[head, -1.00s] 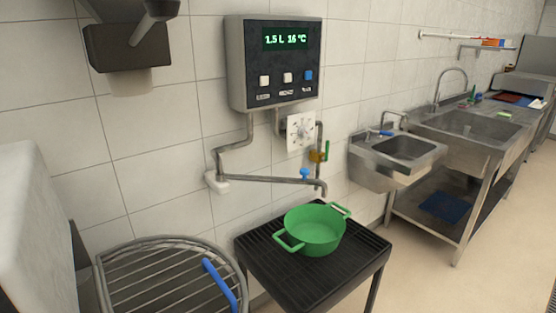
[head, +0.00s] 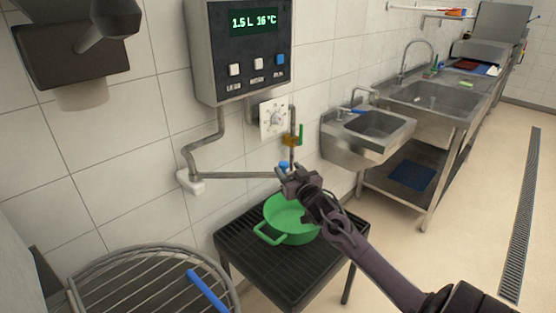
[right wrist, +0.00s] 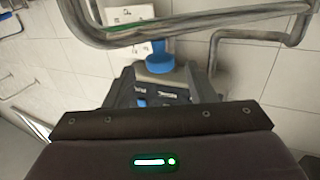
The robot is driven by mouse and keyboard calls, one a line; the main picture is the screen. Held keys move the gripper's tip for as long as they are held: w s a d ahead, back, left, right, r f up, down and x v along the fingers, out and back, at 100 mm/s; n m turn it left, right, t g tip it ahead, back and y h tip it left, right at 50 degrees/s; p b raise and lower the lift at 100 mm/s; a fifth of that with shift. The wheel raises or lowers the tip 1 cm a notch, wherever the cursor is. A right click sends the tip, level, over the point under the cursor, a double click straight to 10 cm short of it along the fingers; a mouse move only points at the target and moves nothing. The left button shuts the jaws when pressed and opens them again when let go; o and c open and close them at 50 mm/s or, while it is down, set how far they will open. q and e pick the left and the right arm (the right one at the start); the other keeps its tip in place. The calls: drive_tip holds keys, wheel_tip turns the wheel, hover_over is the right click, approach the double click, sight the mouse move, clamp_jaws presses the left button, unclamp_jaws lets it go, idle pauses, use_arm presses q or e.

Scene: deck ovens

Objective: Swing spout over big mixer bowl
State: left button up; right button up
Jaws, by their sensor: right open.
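The metal spout (head: 235,176) runs level from a swivel at the wall to the right, towards the green pot. Its blue knob (head: 284,165) is near its free end. The spout crosses the top of the right wrist view (right wrist: 200,33), with the blue knob (right wrist: 160,57) just beyond my fingers. My right gripper (head: 287,175) is open at the spout's end and hides the outlet; I cannot tell if it touches. The big mixer bowl (head: 75,280), under a wire guard with a blue handle (head: 208,291), is at lower left. My left gripper is out of view.
A green pot (head: 290,236) stands on a black ribbed stand (head: 245,256) below the spout. A water meter (head: 240,50) reading 1.5 L, 16 °C hangs above. Sinks (head: 365,135) line the wall at right. The floor at right is clear.

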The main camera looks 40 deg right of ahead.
sight(282, 162)
drive_tip(key=shift+p+x, duration=0.3)
drive_tip(key=shift+x, duration=2.7)
drive_tip(key=shift+f, duration=0.1)
drive_tip(key=shift+a, duration=0.1)
clamp_jaws()
